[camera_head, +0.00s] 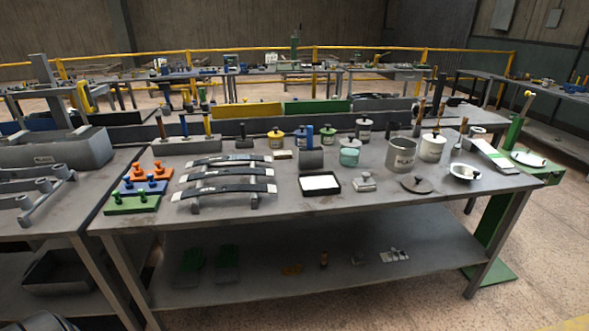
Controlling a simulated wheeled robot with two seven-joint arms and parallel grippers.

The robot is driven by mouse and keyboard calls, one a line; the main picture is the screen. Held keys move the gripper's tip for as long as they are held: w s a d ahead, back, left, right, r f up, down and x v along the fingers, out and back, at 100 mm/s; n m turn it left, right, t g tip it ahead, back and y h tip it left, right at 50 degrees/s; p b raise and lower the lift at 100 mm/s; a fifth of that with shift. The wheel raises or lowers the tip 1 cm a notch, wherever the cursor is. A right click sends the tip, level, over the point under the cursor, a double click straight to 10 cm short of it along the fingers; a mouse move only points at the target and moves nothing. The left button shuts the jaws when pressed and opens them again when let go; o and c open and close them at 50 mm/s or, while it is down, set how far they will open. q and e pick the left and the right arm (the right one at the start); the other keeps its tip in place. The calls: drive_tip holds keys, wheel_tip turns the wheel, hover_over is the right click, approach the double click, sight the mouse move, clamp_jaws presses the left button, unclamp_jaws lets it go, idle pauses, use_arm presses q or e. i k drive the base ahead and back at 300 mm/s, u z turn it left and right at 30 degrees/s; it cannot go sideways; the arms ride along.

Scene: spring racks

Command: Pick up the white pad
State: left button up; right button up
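A white pad (320,182) lies flat in a shallow black tray (338,187) near the front edge of the grey metal table (290,208), around the middle of the view. Its top face is uncovered. Neither of my grippers can be made out. A dark rounded shape shows at the bottom left corner, too cut off to identify.
Left of the tray stands a rack of curved leaf springs (225,180). Right of it are a small metal block (364,182), a round lid (416,184) and a grey pot (402,155). A dark upright holder (311,161) stands behind the tray.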

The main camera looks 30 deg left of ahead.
sight(366, 183)
drive_tip(key=u, duration=0.75)
drive_tip(key=i, duration=0.85)
drive_tip(key=u, duration=0.55)
